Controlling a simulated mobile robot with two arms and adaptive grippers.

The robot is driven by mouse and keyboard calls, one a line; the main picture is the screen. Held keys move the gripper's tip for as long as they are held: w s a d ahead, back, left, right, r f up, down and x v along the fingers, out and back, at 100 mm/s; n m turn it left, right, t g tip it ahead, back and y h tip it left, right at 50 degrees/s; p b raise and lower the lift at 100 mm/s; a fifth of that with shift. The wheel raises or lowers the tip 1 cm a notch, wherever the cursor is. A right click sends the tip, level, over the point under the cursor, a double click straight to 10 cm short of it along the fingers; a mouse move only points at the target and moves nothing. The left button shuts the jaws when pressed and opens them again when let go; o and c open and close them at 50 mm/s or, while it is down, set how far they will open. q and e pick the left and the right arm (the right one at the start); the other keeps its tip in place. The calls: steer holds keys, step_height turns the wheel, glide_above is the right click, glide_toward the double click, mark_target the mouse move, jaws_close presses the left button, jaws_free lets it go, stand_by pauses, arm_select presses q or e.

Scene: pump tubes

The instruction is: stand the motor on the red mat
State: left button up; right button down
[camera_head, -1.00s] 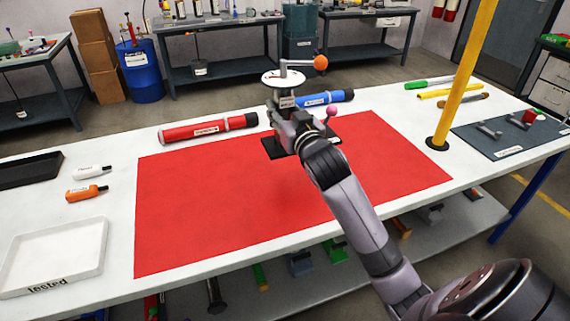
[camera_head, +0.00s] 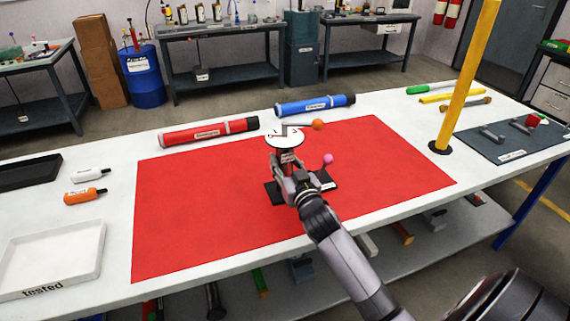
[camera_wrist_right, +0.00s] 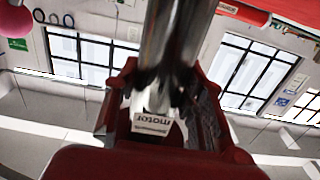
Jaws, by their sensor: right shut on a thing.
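The motor (camera_head: 285,142) is upright, with a white round top, a crank ending in an orange ball, a pink ball on its right side and a black base (camera_head: 276,193). It is over the middle of the red mat (camera_head: 200,215). Its base looks on or very close to the mat; I cannot tell if it touches. My right gripper (camera_head: 287,171) is shut on the motor's body from the front and hides part of it. The right wrist view shows the upside-down motor label (camera_wrist_right: 152,122) between the fingers. My left gripper is not in view.
A red tube (camera_head: 208,132) and a blue tube (camera_head: 315,105) lie behind the mat. A yellow post (camera_head: 465,80) stands at its right, beside a dark mat (camera_head: 505,145). A white tray (camera_head: 50,258) and two small bottles (camera_head: 86,196) are at left. The mat around the motor is clear.

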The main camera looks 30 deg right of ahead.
steer(key=shift+r, duration=0.1)
steer(key=c, duration=1)
jaws_free()
steer(key=shift+c, duration=0.2)
steer(key=shift+s, duration=0.1)
steer(key=v, duration=1.2)
steer(key=shift+b, duration=0.4)
